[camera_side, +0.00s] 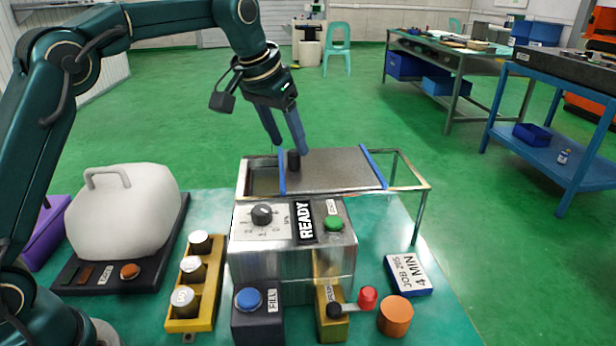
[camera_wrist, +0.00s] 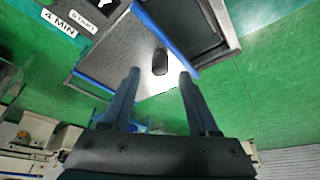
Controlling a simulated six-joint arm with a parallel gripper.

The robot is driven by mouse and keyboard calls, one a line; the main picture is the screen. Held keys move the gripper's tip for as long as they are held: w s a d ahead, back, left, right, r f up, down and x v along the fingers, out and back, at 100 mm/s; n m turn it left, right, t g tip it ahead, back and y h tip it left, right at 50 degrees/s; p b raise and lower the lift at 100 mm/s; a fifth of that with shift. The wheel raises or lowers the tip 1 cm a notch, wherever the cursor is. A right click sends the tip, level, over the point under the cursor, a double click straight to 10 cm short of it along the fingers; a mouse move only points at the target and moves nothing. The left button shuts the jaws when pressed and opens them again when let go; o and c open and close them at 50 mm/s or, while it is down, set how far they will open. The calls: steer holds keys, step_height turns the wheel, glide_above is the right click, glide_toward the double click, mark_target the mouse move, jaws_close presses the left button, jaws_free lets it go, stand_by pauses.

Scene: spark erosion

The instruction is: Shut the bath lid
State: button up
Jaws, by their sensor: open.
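The bath lid (camera_side: 335,172) is a flat grey plate with blue strips along two edges and an upright black knob (camera_side: 293,160) near its left edge. It lies on the metal-framed bath (camera_side: 262,161). A strip of the bath is uncovered left of the lid, and shows as a dark opening (camera_wrist: 192,22) in the wrist view. My gripper (camera_side: 287,148) is open, fingers pointing down at the knob. In the wrist view the knob (camera_wrist: 160,62) appears between and slightly beyond the fingertips (camera_wrist: 159,72); contact cannot be told.
A metal control box (camera_side: 290,255) with dial, READY sign and green button stands in front. Nearer are a blue FILL button (camera_side: 248,299), a red-knobbed lever (camera_side: 368,297) and an orange cylinder (camera_side: 395,316). A white tank (camera_side: 125,212) stands left. Open rails (camera_side: 405,187) extend right of the lid.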

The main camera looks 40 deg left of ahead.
mark_target(292, 151)
steer(key=shift+x, duration=1.55)
jaws_close()
steer(key=shift+r, duration=0.1)
